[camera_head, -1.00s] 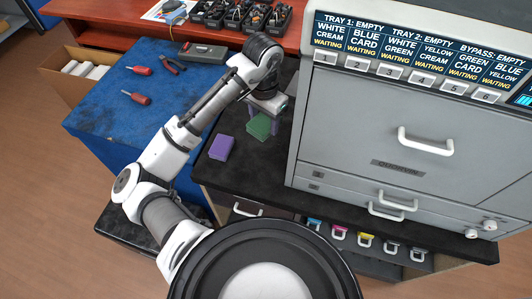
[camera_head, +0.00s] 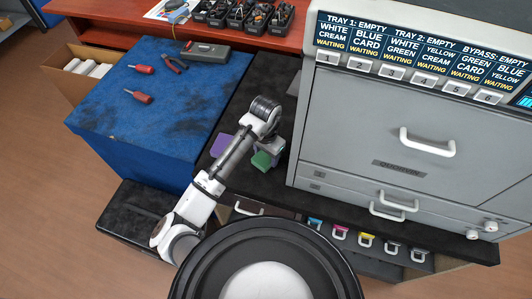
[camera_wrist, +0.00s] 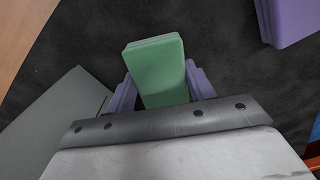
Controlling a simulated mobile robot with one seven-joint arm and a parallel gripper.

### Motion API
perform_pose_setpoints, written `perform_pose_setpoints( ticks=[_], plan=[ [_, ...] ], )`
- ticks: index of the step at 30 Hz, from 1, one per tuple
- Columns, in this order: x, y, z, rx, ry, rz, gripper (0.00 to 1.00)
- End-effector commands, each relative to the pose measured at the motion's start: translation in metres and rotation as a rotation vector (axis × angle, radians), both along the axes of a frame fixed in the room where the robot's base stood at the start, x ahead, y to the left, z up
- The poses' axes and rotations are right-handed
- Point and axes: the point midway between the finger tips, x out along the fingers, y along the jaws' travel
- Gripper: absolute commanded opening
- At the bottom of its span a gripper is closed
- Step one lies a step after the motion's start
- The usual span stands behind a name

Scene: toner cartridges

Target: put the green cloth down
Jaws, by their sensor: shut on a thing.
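The green cloth (camera_head: 262,160) is a folded block over the dark counter top beside the grey printer. In the wrist view the green cloth (camera_wrist: 155,68) sits between the two purple fingers of my gripper (camera_wrist: 160,85). My gripper (camera_head: 266,153) is shut on it; the fingers are mostly hidden by my arm in the head view. I cannot tell whether the cloth touches the counter.
A purple cloth (camera_head: 222,145) lies on the dark counter (camera_head: 240,108) left of my gripper. The grey printer (camera_head: 372,120) stands close on the right. A blue-covered table (camera_head: 150,110) with tools is at left.

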Motion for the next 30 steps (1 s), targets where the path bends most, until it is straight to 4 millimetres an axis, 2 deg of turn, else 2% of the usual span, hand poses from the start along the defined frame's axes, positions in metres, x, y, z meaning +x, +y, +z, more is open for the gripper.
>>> perform_pose_setpoints(
  ticks=[11,12,17,25,30],
  plan=[
    [0.0,0.0,-0.006,-0.001,-0.001,0.0,0.28],
    [0.0,0.0,-0.006,-0.001,-0.001,0.0,0.55],
    [0.0,0.0,-0.005,0.001,-0.001,0.0,0.75],
    [0.0,0.0,-0.004,0.001,-0.001,0.0,0.75],
    [0.001,0.0,0.007,0.001,-0.002,0.0,0.75]
  ],
)
